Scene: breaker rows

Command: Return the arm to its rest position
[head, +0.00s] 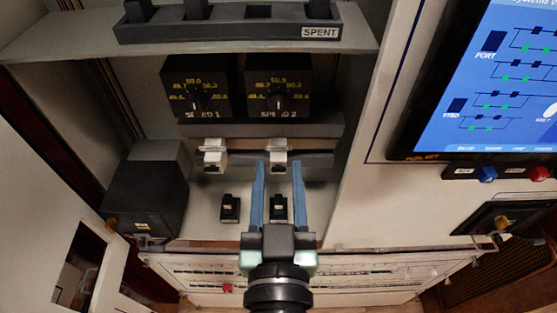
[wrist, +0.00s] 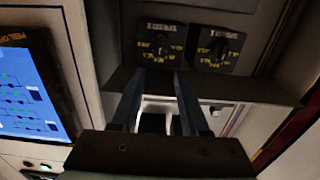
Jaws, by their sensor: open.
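My gripper (head: 279,180) is open, with its two blue fingers apart and pointing up into the cabinet in the head view. The fingers appear on either side of a small black switch (head: 278,207) and just below a white breaker-like block (head: 277,157). I cannot tell whether they touch either one. In the wrist view my gripper (wrist: 160,95) points toward the panel below the two dials, and a pale piece with a dark part shows between the fingers. Nothing is clearly held.
Two dials, SPEED 1 (head: 197,98) and SPEED 2 (head: 278,100), sit above under a shelf with a SPENT tray (head: 230,32). A second white block (head: 213,158) and black switch (head: 230,208) are at left. A black box (head: 147,195) and a screen (head: 485,85) flank the cabinet.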

